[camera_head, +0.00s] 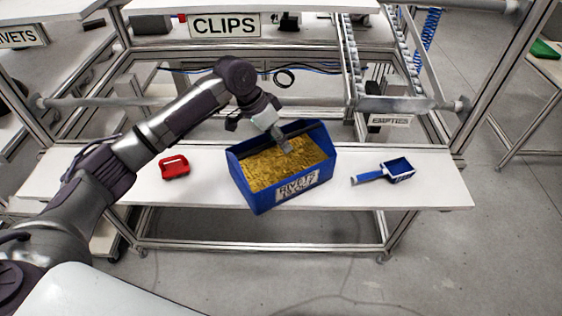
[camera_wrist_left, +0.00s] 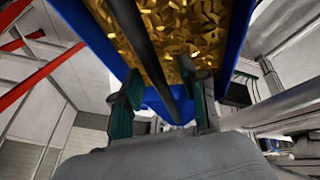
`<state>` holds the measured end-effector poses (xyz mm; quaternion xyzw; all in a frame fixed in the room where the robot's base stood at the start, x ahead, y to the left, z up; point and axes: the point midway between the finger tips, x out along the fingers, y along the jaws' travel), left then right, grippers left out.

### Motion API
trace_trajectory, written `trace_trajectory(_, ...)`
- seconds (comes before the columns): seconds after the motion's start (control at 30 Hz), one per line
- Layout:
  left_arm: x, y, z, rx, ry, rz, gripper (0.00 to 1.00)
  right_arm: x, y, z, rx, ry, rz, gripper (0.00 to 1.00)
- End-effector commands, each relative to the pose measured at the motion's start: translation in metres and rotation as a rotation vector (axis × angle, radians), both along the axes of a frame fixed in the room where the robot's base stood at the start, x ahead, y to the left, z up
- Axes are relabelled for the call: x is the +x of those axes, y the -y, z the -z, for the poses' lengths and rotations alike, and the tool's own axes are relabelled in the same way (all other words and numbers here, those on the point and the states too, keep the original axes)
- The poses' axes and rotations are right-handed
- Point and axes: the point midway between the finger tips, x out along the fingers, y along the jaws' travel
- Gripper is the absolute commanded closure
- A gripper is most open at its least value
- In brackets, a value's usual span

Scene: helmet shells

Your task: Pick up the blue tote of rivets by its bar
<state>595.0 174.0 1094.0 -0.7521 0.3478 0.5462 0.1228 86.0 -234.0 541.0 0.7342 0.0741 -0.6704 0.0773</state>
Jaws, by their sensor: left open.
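The blue tote (camera_head: 262,200) of rivets stands on the white bench, full of small gold rivets (camera_head: 268,170), with a white RIVETS label on its front. My left gripper (camera_head: 285,146) reaches down from above to the tote's middle, over the rivets. In the left wrist view, its two fingers (camera_wrist_left: 160,85) are apart, one on each side of the dark bar (camera_wrist_left: 148,55), which runs lengthwise between them. The blue wall (camera_wrist_left: 238,30) and the rivets (camera_wrist_left: 185,25) show beyond. Whether the fingers touch the bar cannot be told. My right gripper is out of view.
A red-handled item (camera_head: 174,168) lies on the bench left of the tote. A blue scoop (camera_head: 385,173) lies to the right. The white bench (camera_head: 430,190) is clear around them. Behind stands a metal frame with a CLIPS sign (camera_head: 225,25) and an EMPTIES sign (camera_head: 390,120).

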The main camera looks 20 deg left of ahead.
Motion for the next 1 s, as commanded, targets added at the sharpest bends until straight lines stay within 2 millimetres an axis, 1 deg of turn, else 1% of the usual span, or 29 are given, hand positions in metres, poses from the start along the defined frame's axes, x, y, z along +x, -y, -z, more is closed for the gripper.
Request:
trace_trajectory(0.1,0.0008,0.0022,0.0040,0.000,0.001,0.001,0.56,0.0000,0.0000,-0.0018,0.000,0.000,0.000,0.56)
trace_trajectory(0.27,0.0007,0.0021,0.0046,0.000,0.001,0.001,0.56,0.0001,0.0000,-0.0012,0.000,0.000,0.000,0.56)
trace_trajectory(0.3,0.0008,0.0021,0.0046,0.000,0.001,0.001,0.60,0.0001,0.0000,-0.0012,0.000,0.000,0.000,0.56)
trace_trajectory(0.37,0.0007,0.0020,0.0045,0.000,0.001,0.001,0.70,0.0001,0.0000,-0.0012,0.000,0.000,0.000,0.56)
trace_trajectory(0.53,0.0007,0.0018,0.0044,0.000,0.001,0.001,0.98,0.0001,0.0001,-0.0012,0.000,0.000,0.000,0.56)
trace_trajectory(0.57,0.0007,0.0018,0.0044,0.000,0.001,0.001,1.00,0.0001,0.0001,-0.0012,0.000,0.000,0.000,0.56)
trace_trajectory(1.0,0.0014,0.0019,0.0025,-0.002,0.005,0.000,1.00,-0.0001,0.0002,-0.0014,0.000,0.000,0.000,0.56)
